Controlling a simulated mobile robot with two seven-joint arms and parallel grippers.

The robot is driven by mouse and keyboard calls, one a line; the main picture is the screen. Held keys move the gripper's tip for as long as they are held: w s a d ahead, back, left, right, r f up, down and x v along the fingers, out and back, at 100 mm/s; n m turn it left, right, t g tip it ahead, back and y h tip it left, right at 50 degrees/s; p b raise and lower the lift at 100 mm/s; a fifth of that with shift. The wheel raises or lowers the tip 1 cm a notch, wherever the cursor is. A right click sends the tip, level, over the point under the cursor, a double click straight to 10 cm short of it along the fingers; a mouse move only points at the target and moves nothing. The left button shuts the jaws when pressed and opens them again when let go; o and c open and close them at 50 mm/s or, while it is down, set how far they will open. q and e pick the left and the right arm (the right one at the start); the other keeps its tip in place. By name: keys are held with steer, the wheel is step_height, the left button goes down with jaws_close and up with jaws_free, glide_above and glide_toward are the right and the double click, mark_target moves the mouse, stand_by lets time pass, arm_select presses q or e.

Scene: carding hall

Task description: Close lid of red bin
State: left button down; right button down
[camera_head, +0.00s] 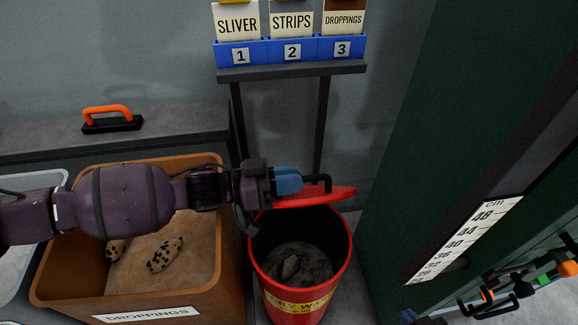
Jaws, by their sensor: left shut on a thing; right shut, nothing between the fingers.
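The red bin (341,278) stands on the floor at lower centre, with its mouth open and dark grey waste inside. A yellow label is on its front, partly cut off by the frame. Its red lid (335,195) is raised over the back of the rim, seen nearly edge-on. My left gripper (298,181) reaches in from the left, its blue fingers shut on the black lid handle (327,181). The gripper and arm hide the lid's left part. My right gripper (412,316) barely shows at the bottom edge, right of the bin, shut and empty.
A brown droppings bin (232,245) with spotted pieces stands close left of the red bin. A stand with blue numbered card holders (262,50) rises behind. A dark green machine (430,150) with a scale (465,240) is at right. An orange-handled tool (110,118) lies on the back-left bench.

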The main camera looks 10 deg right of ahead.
arm_select(q)
steer(key=shift+s+f, duration=0.1)
steer(key=shift+s, duration=0.1)
stand_by(0.3)
steer(key=c, duration=1.1)
jaws_free()
arm_select(e)
steer(key=shift+w, duration=0.1)
arm_select(q)
steer(key=shift+r, duration=0.6)
steer(key=shift+r+p, duration=2.35)
steer(key=shift+r, duration=7.05)
arm_select(e)
steer(key=shift+t, duration=0.4)
steer(key=shift+w+a+r, duration=0.1)
steer(key=shift+r, duration=1)
steer(key=shift+w+a+r, duration=0.1)
steer(key=shift+r, duration=1)
steer(key=shift+d, duration=0.1)
